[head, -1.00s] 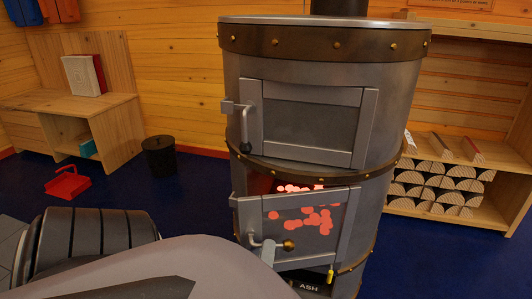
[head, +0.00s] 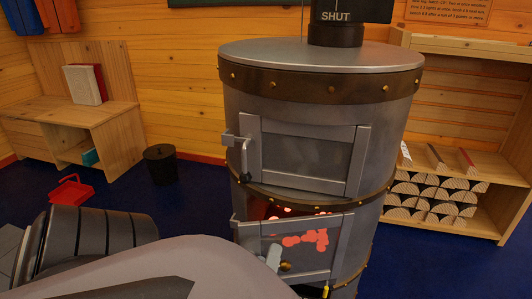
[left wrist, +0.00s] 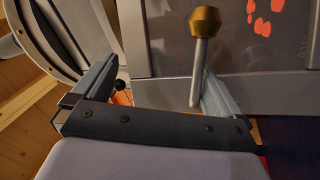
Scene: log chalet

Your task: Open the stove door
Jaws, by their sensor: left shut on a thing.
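The grey metal stove (head: 310,75) stands in the middle of the head view. Its upper door (head: 305,155) is closed. Its lower door (head: 325,255) stands ajar, with red embers showing through the glass and in the gap above it. A handle with a brass knob (head: 286,266) is on the lower door; it also shows in the left wrist view (left wrist: 205,22). My right gripper is out of view.
A wooden shelf with split logs (head: 430,200) stands right of the stove. A wooden desk (head: 75,125), a black bin (head: 161,165) and a red dustpan (head: 70,189) are on the left. The blue floor between them and the stove is clear.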

